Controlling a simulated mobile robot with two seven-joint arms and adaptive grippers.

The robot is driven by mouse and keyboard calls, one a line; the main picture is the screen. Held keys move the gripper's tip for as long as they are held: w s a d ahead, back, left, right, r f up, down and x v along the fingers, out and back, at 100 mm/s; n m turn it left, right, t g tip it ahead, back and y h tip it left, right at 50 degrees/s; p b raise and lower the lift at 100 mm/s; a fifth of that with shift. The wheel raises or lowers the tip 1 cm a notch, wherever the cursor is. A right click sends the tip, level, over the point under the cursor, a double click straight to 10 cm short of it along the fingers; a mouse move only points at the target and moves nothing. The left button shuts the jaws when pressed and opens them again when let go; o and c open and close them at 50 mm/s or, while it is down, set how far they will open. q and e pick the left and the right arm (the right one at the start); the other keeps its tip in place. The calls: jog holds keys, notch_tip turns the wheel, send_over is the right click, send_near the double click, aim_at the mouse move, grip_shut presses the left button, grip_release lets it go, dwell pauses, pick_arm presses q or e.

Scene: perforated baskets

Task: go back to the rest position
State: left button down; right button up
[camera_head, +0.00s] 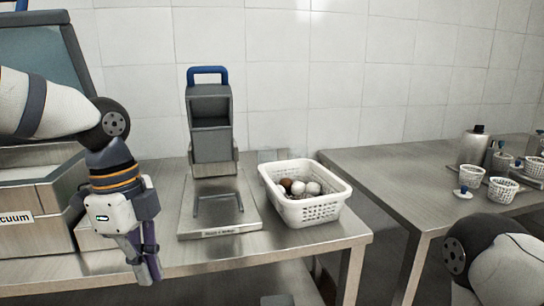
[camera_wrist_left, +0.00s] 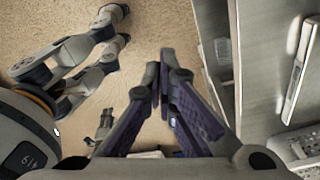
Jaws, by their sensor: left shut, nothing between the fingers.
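My left gripper (camera_head: 146,268) hangs fingers down at the front edge of the left metal table (camera_head: 275,247), in front of the vacuum machine. Its fingers are together and nothing is between them. In the left wrist view the purple-padded fingers (camera_wrist_left: 165,92) point over the floor, beside the table's edge. My right arm shows only as a white and dark link at the lower right of the head view; its gripper is out of the picture.
A white perforated basket (camera_head: 315,211) with brown and white balls (camera_head: 299,187) stands on the left table. A grey device with a blue handle (camera_head: 208,72) stands beside it. The vacuum machine (camera_head: 30,235) is at the left. Small baskets (camera_head: 502,190) and a metal bottle (camera_head: 473,147) stand on the right table.

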pick_arm(q)
jog(key=s+d+f+n+g+h, duration=0.1)
jog(key=s+d+f+n, duration=0.15)
jog(key=f, duration=0.45)
jog(key=s+d+f+n, duration=0.1)
jog(key=s+f+n, duration=0.2)
jog(key=f, duration=0.5)
jog(key=s+d+f+n+g+h, duration=0.1)
jog(key=s+f+n, duration=0.2)
jog(key=f, duration=0.4)
jog(key=s+a+f+n+y, duration=0.1)
jog(key=s+a+f+n, duration=0.1)
jog(key=s, duration=0.4)
jog(key=s+a+f+n+y, duration=0.1)
jog(key=s+a+f+n, duration=0.2)
jog(key=s+f+n, duration=0.2)
jog(key=s+a+f+n+t+y, duration=0.1)
jog(key=s+a+f+n, duration=0.2)
jog(key=s, duration=0.5)
jog(key=shift+s+a+f+n, duration=0.2)
jog(key=shift+s+f+n, duration=0.1)
jog(key=shift+n, duration=0.25)
